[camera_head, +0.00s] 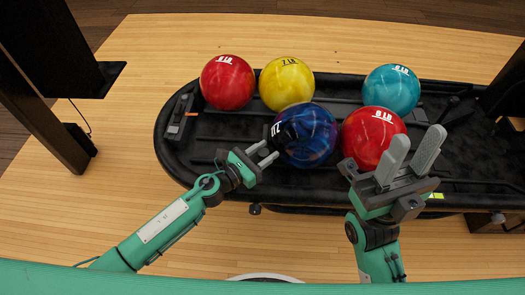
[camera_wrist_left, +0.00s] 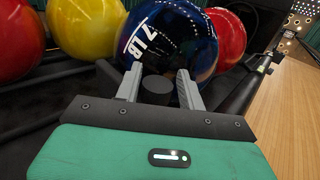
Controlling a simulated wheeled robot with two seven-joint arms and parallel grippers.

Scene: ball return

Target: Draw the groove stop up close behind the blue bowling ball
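The dark blue, marbled bowling ball (camera_head: 305,135) sits in the front row of the black ball return. It also shows in the left wrist view (camera_wrist_left: 178,36), marked 7 LB. My left gripper (camera_head: 267,154) is just left of the ball, fingers pointing at it. In the left wrist view, a short black cylinder (camera_wrist_left: 157,92), apparently the groove stop's knob, stands between the parted fingers, with gaps visible on both sides. Most of the stop is hidden. My right gripper (camera_head: 412,152) is open and empty, its fingers raised in front of the red 8 LB ball.
A red ball (camera_head: 228,82), a yellow ball (camera_head: 286,83) and a teal ball (camera_head: 391,90) lie in the back row. Another red ball (camera_head: 372,138) is right of the blue one. The return's black tray (camera_head: 215,135) is clear left of my left gripper.

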